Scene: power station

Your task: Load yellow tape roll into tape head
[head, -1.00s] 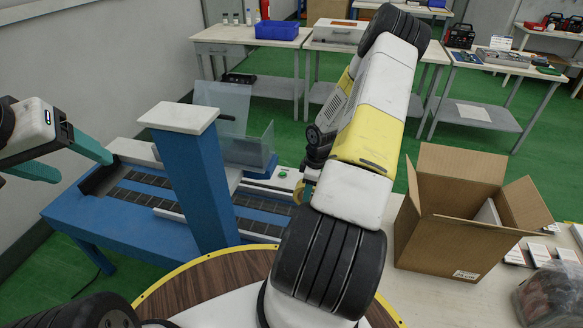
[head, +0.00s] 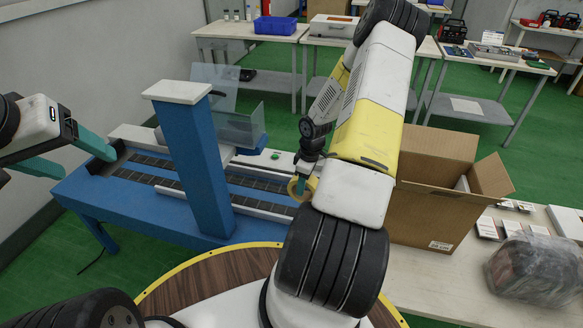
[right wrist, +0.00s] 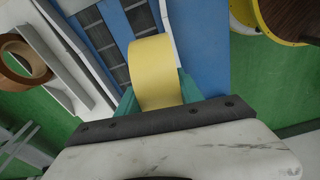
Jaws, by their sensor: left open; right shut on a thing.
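The yellow tape roll (right wrist: 155,72) is between the teal fingers of my right gripper (right wrist: 158,95), which is shut on it. In the head view the roll (head: 301,188) shows only in part beside my right arm, near the right end of the blue machine (head: 205,165). My right gripper's fingers are mostly hidden there. A brown tape roll (right wrist: 22,62) sits by a pale metal bracket (right wrist: 62,75) at the left of the right wrist view; I cannot tell whether this is the tape head. My left gripper (head: 88,165) is open and empty at the machine's left end.
An open cardboard box (head: 425,215) stands on a table at right, near a plastic-wrapped item (head: 535,268). Other tables stand behind. Green floor is open between.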

